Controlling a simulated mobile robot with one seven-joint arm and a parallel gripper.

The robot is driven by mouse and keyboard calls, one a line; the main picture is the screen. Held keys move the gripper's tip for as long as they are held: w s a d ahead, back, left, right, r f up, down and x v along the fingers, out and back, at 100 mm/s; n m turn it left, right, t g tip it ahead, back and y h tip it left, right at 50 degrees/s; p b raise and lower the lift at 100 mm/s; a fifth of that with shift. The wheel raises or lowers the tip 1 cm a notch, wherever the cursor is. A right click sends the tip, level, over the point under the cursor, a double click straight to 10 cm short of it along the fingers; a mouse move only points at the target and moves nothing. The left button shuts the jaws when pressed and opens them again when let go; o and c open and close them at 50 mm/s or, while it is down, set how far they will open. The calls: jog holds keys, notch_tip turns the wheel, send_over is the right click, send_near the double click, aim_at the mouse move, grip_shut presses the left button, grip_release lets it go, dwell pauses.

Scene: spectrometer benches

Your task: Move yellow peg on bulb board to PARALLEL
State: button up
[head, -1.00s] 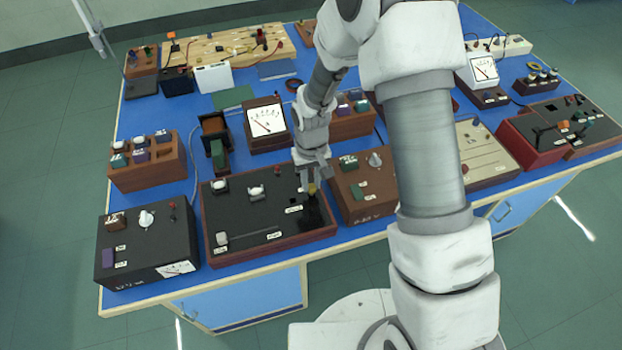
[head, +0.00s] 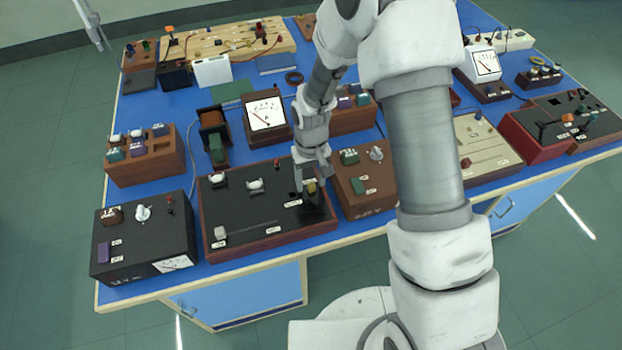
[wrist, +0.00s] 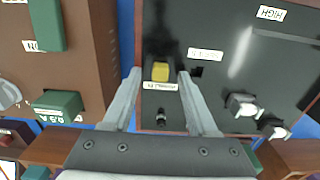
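The bulb board (head: 262,241) is a black panel in a red-brown wooden frame at the front of the bench. The yellow peg (wrist: 160,72) stands on it, beside a small white label (wrist: 160,86) whose text is too small to read surely. A dark square hole (wrist: 197,72) lies to its right in the wrist view, below another label (wrist: 205,54). The peg also shows in the head view (head: 311,187). My gripper (wrist: 159,75) is open, with one finger on each side of the peg and gaps between. It also shows in the head view (head: 312,181).
A black knob (wrist: 162,118) and white bulbs (wrist: 241,104) are on the board near my fingers. A brown box (head: 366,193) with a green block (wrist: 56,105) stands close beside the board. A black meter box (head: 146,240) stands on its other side.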

notch_tip(320, 180, up, 18)
jog(key=shift+f, duration=0.25)
dwell(0.4)
